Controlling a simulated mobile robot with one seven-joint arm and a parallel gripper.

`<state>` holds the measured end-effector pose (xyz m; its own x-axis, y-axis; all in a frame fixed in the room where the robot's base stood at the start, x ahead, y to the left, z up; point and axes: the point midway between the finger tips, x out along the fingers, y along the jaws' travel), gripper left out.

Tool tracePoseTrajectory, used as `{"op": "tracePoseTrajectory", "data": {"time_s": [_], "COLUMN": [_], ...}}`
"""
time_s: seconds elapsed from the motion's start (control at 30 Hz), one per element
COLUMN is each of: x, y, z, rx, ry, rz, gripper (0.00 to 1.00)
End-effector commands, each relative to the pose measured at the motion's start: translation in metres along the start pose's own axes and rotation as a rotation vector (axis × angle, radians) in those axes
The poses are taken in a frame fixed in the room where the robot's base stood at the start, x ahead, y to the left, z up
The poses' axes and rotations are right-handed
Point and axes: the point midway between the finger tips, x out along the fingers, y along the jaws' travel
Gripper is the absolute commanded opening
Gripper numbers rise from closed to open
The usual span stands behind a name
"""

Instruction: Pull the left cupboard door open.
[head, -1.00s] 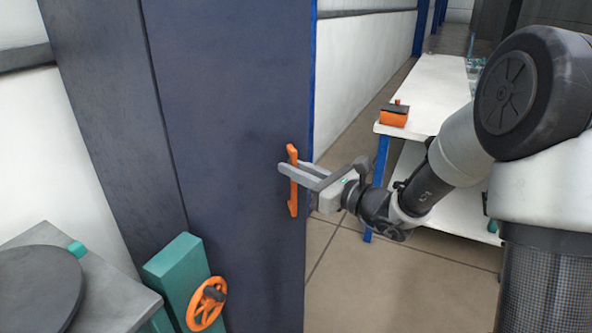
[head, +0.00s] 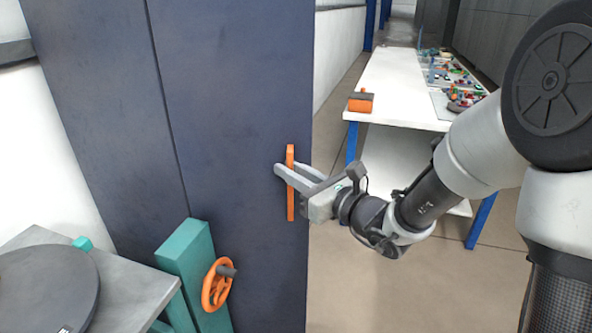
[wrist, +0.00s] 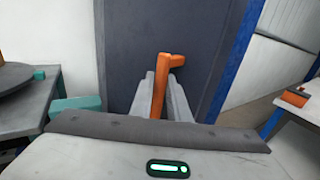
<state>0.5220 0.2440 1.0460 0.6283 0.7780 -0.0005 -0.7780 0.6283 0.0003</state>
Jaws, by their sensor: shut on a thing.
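The left cupboard door (head: 235,90) is a tall dark blue panel in the middle left of the head view. It also fills the upper middle of the wrist view (wrist: 190,25). A vertical orange handle (head: 290,153) is on it near its right edge. My gripper (head: 288,170) is shut on the handle, one finger on each side of the bar. In the wrist view the handle (wrist: 172,61) stands between the two grey fingers. Its lower part is hidden by my gripper's body. I cannot tell how far the door stands open.
A teal post with an orange handwheel (head: 216,286) stands at the door's lower left. A grey table (head: 145,285) with a dark round plate (head: 45,290) is at far left. A white bench (head: 398,90) with small parts stands right, behind my arm. Floor right of the door is clear.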

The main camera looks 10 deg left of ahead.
Motion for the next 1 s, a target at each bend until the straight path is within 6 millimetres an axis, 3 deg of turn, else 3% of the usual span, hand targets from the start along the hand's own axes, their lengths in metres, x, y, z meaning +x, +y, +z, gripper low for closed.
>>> {"op": "tracePoseTrajectory", "data": {"time_s": [0.1,0.63,0.67,0.73,1.0], "x": [0.0032,0.0038,0.0038,0.0036,0.0021], "y": [0.0093,0.0113,0.0113,0.0109,0.0069], "z": [0.0014,0.0022,0.0023,0.0021,0.0012], "rx": [0.001,0.002,0.002,0.002,0.001], "ry": [-0.005,-0.006,-0.006,-0.006,-0.003], "rz": [0.024,0.032,0.032,0.031,0.021], "gripper": [0.00,0.00,0.17,0.29,0.30]}}
